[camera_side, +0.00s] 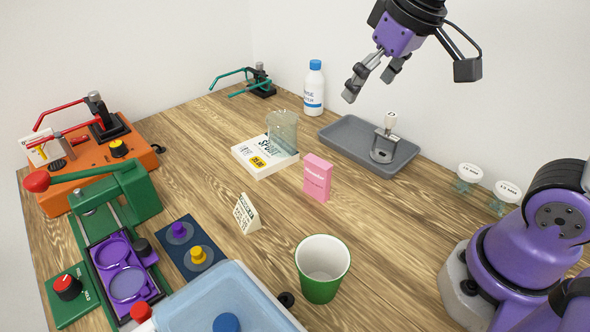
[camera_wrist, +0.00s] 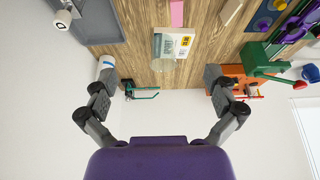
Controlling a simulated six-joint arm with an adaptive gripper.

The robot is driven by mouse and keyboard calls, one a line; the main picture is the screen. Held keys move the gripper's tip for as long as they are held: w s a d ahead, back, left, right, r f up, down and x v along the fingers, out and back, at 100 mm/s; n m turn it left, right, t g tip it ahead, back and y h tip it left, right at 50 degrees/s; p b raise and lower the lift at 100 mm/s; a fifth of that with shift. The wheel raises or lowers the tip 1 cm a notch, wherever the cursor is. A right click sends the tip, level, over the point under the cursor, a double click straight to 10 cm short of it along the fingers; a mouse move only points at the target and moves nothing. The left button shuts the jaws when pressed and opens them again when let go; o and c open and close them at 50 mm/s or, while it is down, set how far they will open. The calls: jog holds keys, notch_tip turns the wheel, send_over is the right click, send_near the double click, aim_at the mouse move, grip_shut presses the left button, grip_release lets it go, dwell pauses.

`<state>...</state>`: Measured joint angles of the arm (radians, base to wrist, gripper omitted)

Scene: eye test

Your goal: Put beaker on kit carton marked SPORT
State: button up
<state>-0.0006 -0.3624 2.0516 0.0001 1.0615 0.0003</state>
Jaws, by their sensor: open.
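The clear beaker (camera_side: 283,127) stands upright on the back right part of the white kit carton (camera_side: 256,164), which lies flat with SPORT printed on its top. In the wrist view the beaker (camera_wrist: 163,62) overlaps the printed carton (camera_wrist: 184,45). The beaker is see-through, so its exact base outline is faint. My gripper (camera_side: 371,82) is open and empty, high above the back right of the table, apart from the beaker. Its spread fingers (camera_wrist: 158,82) also show in the wrist view with nothing between them.
A grey tray (camera_side: 345,150) with a metal-based piece, a bottle (camera_side: 314,88) and a pink box (camera_side: 317,178) stand near the carton. A green cup (camera_side: 322,270) is in front. An orange unit (camera_side: 140,152) and green press (camera_side: 135,190) fill the left.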

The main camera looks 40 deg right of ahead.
jog(key=s+f+t, duration=0.1)
jog(key=s+f, duration=0.3)
jog(key=s, duration=0.2)
jog(key=shift+s+f, duration=0.15)
jog(key=shift+f, duration=0.15)
